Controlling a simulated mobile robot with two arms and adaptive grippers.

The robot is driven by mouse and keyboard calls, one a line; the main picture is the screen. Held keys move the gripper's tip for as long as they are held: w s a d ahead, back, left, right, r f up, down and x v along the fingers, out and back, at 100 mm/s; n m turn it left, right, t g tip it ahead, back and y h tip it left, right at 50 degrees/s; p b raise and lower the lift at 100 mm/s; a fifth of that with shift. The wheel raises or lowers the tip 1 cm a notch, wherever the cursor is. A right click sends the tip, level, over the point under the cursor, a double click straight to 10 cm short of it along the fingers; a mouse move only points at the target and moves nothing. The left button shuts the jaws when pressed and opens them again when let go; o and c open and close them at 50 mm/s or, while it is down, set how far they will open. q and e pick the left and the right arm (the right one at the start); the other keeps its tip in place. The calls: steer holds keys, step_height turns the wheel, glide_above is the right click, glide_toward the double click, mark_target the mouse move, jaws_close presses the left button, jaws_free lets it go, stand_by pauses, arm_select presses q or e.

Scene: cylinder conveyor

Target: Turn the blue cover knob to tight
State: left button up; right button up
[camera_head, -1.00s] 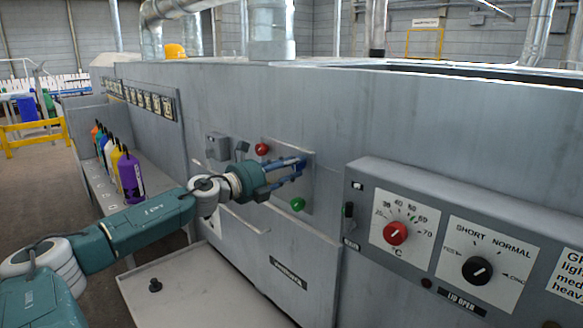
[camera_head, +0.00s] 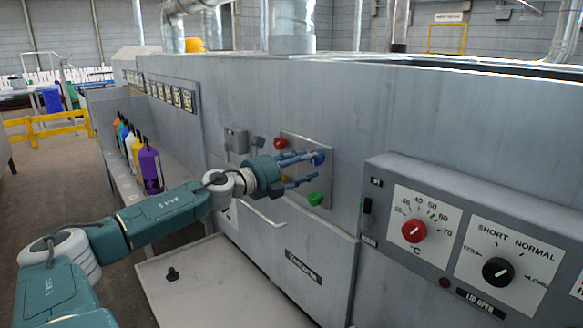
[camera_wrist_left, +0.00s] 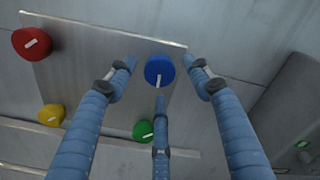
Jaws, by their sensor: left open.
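The blue cover knob (camera_head: 319,158) is on a metal plate on the grey machine's front. In the left wrist view the blue knob (camera_wrist_left: 159,71) shows a white mark pointing toward the bottom of the picture. My left gripper (camera_head: 304,168) is open at the plate, and its fingers reach toward the blue knob. In the left wrist view its fingers (camera_wrist_left: 160,82) are spread around the knob, with one finger below it; I cannot tell whether any touches it. My right gripper is not in view.
A red knob (camera_wrist_left: 31,44), a yellow knob (camera_wrist_left: 51,114) and a green knob (camera_wrist_left: 143,130) share the plate (camera_wrist_left: 90,65). A control box (camera_head: 400,178) with dials juts out to the right. Several bottles (camera_head: 150,167) stand on a ledge at left.

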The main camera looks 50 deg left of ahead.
arm_select(q)
steer(key=s, duration=0.6)
steer(key=shift+s+a, duration=0.15)
steer(key=shift+a, duration=0.15)
stand_by(0.8)
